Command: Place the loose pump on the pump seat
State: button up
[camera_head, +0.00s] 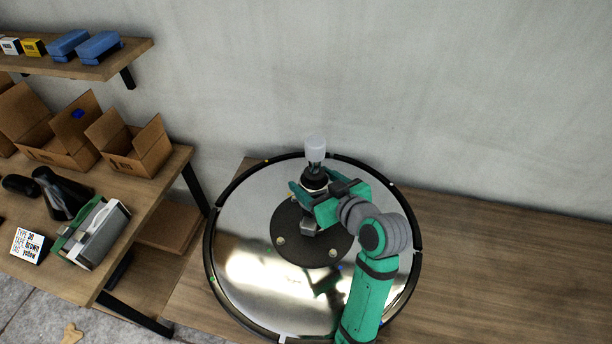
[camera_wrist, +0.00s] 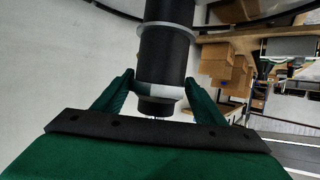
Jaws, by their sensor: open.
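A dark upright cylinder with a pale translucent cap (camera_head: 315,148), which looks like the pump, stands near the middle of the round mirror-like disc (camera_head: 250,215). A black round plate with bolts (camera_head: 290,252) lies at the disc's centre and looks like the pump seat. I cannot tell whether the cylinder is seated there, as my gripper (camera_head: 314,190) hides its lower part. In the wrist view the black cylinder (camera_wrist: 165,58) with a pale band stands between the two green fingers of my gripper (camera_wrist: 160,98). The fingers are open, one on each side of it.
The disc has a raised black rim and rests on a wooden table (camera_head: 500,240), clear at right. At left a workbench (camera_head: 150,215) holds cardboard boxes (camera_head: 135,145), a grey-and-green device (camera_head: 95,235) and a lettered card (camera_head: 28,245). A wall shelf (camera_head: 90,66) hangs above.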

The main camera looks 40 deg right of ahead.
jog(key=v, duration=0.7)
jog(key=shift+s+r, duration=0.1)
jog(key=shift+s, duration=0.25)
jog(key=shift+w, duration=0.1)
